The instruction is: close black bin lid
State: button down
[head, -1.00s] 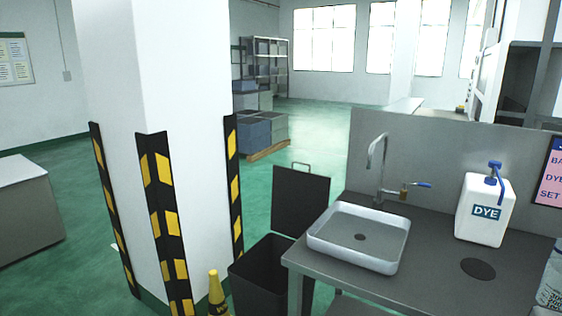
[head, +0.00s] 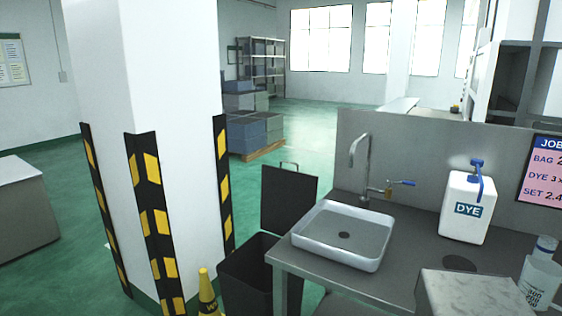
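The black bin (head: 262,284) stands on the floor at the left end of the sink bench. Its lid (head: 289,200) is open and stands upright at the back of the bin, with a metal handle (head: 289,163) on its top edge. The bin's opening faces up and its inside looks dark. The bin's lower part runs toward the bottom of the picture, and a bench leg covers part of its right side. My gripper is not in view.
A sink (head: 342,236) with a tap and a white DYE container (head: 467,207) are on the bench right of the bin. A pillar (head: 150,90) with striped guards and a yellow cone (head: 207,292) stand left of it. Green floor is open behind.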

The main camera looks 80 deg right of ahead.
aim_at(287, 195)
jog(key=z, duration=0.05)
jog(key=i, duration=2.15)
jog(key=u, duration=0.85)
jog(key=k, duration=0.15)
jog(key=z, duration=3.3)
